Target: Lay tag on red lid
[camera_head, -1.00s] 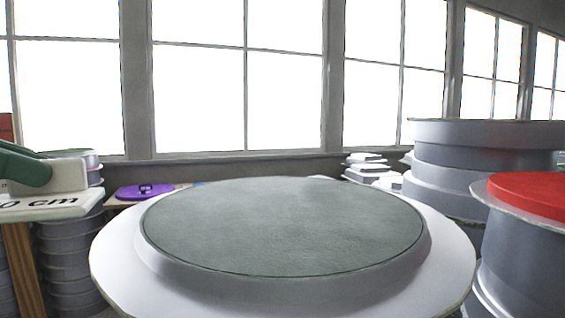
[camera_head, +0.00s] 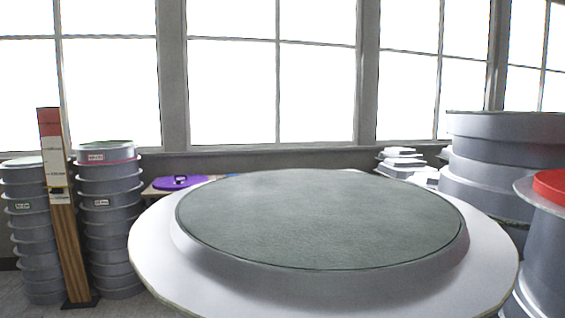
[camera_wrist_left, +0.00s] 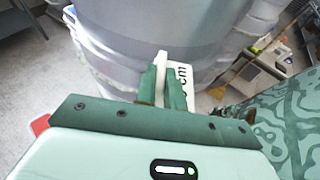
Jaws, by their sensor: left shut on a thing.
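The red lid (camera_head: 551,187) lies on top of a grey round mould (camera_head: 545,245) at the right edge of the head view, and the frame cuts it off. In the left wrist view my left gripper (camera_wrist_left: 164,84) is shut on a white tag (camera_wrist_left: 182,75) with black lettering ending in "cm". The tag sticks out beyond the green fingers, close in front of a big pale grey round mould (camera_wrist_left: 150,30). My left gripper is out of the head view. My right gripper shows in neither view.
A wide round mould (camera_head: 320,220) with a grey-green top fills the middle front. Stacked moulds stand left (camera_head: 110,215) and right (camera_head: 480,185). A wooden post (camera_head: 66,220) stands at left. A purple lid (camera_head: 180,183) lies behind.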

